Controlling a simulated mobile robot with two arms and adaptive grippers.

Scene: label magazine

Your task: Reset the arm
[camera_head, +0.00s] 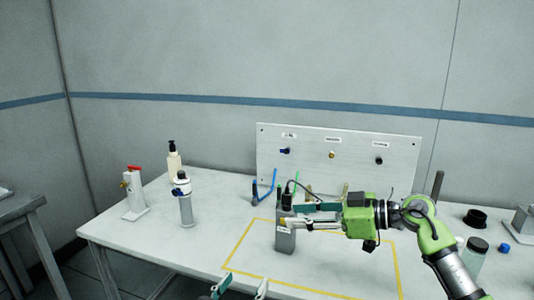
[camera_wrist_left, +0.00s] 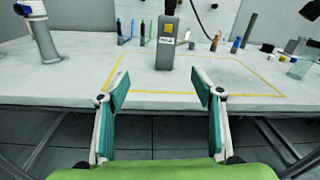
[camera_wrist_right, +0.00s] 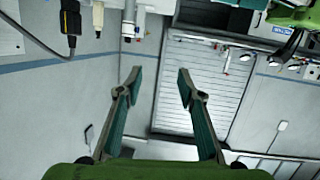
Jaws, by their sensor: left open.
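My left gripper (camera_head: 240,288) is at the bottom edge of the head view, in front of the table's near edge. In the left wrist view its fingers (camera_wrist_left: 162,90) are spread with nothing between them. My right gripper (camera_head: 292,215) reaches in from the right over the table, its tips close to the top of a grey upright box in the head view; I cannot tell if they touch it. In the right wrist view its fingers (camera_wrist_right: 158,78) are apart and empty.
The grey box (camera_head: 285,240) stands inside a yellow outline (camera_head: 238,244) on the white table (camera_head: 218,215). A bottle (camera_head: 174,162), a grey cylinder (camera_head: 186,208) and a red-handled valve stand (camera_head: 133,195) are at left. A panel (camera_head: 300,160) stands behind; a jar (camera_head: 474,254) is at right.

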